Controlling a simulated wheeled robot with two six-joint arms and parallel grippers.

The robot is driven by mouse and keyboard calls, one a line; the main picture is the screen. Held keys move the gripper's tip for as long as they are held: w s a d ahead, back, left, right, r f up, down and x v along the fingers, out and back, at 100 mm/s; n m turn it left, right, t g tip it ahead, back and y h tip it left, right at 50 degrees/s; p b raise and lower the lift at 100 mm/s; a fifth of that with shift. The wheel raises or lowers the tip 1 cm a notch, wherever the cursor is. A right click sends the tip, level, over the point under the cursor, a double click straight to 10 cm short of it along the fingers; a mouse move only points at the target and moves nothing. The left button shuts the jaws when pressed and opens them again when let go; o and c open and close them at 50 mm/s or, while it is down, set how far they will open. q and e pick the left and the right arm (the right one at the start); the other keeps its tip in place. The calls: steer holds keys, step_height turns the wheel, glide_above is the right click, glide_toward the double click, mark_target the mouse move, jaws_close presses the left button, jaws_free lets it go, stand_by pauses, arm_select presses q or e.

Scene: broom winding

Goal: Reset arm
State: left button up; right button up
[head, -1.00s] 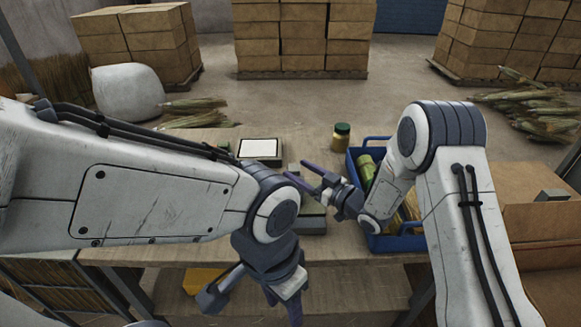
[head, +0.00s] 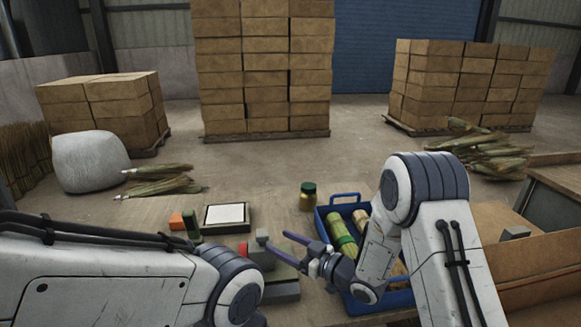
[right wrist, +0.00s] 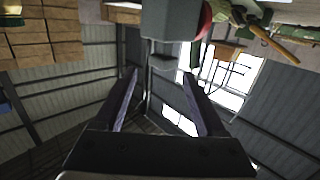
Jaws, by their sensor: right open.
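My right gripper (head: 277,241) is open and empty above the workbench (head: 325,300), its two purple-grey fingers pointing left. In the right wrist view its fingers (right wrist: 160,75) are spread with nothing between them. A grey bench device with a red part (head: 262,252) stands just beyond and left of the fingertips; whether they touch cannot be told. My left arm comes in from the left at the bottom of the head view; its gripper is out of the picture. A blue crate (head: 322,222) with bundled broom straw (head: 341,232) stands right of the right gripper, partly hidden by my right arm.
On the bench are a white-topped pad (head: 227,214), a dark green item (head: 191,226), an orange block (head: 176,221) and a green-lidded jar (head: 308,196). Cardboard boxes flank the right side. Stacked boxes on pallets, a white sack (head: 90,161) and loose straw lie beyond.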

steer(key=s+d+r+m+g+h+p, duration=0.1)
steer(key=s+d+r+g+h, duration=0.1)
steer(key=s, duration=0.9)
steer(key=s+d+r+m+g+h+p, duration=0.1)
steer(key=s+r+g+h, duration=0.3)
steer(key=s, duration=0.8)
steer(key=s+d+r+m+g+h+p, duration=0.1)
steer(key=s+d+r+g+h+p, duration=0.2)
steer(key=s+h, duration=0.3)
steer(key=s+g, duration=0.1)
steer(key=s, duration=0.4)
steer(key=shift+s+d+r+h, duration=0.15)
steer(key=shift+s+d+h, duration=0.1)
steer(key=shift+d+h, duration=0.15)
steer(key=shift+m, duration=0.3)
